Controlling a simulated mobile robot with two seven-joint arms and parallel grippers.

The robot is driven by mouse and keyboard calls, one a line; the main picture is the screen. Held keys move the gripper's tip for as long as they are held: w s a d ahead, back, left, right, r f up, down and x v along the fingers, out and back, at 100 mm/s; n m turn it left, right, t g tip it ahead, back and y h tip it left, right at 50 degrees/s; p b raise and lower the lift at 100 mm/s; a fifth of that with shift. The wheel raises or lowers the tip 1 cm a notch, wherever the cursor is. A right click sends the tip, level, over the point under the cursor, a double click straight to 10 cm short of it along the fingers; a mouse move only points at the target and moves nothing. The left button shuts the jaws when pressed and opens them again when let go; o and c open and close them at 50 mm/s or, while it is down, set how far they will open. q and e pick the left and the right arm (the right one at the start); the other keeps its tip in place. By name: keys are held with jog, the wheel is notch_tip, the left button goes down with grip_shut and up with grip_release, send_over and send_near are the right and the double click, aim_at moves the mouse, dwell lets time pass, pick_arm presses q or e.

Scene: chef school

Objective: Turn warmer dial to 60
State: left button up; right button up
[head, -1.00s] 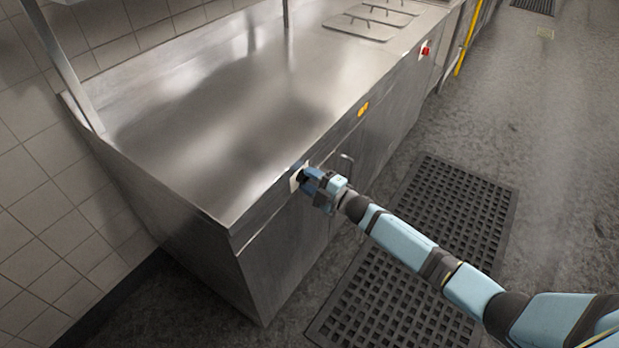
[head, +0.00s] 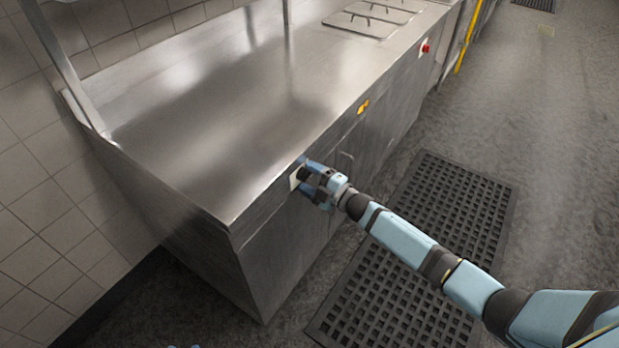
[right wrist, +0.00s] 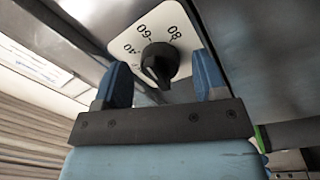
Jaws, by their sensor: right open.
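The warmer dial is a black knob (right wrist: 160,62) on a white plate (right wrist: 180,22) marked 40, 60 and 80, shown tilted in the right wrist view. I cannot tell for certain which mark the knob points at. In the head view the plate (head: 295,178) sits on the front face of the steel warmer counter (head: 205,165), near its near corner. My right gripper (head: 307,180) is at the dial, open, with one blue finger to each side of the knob in the right wrist view. Whether the fingers touch the knob is unclear.
A yellow-orange control (head: 363,107) and a red knob (head: 425,47) sit farther along the counter front. A door handle (head: 345,158) is just beyond my right gripper. A black rubber mat (head: 410,250) lies on the floor. The counter top's near part is bare.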

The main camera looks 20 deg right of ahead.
pick_arm(q)
jog(key=shift+a+f, duration=0.1)
jog(key=shift+a, duration=0.05)
pick_arm(e)
jog(key=v, duration=1.4)
jog(key=shift+w, duration=0.15)
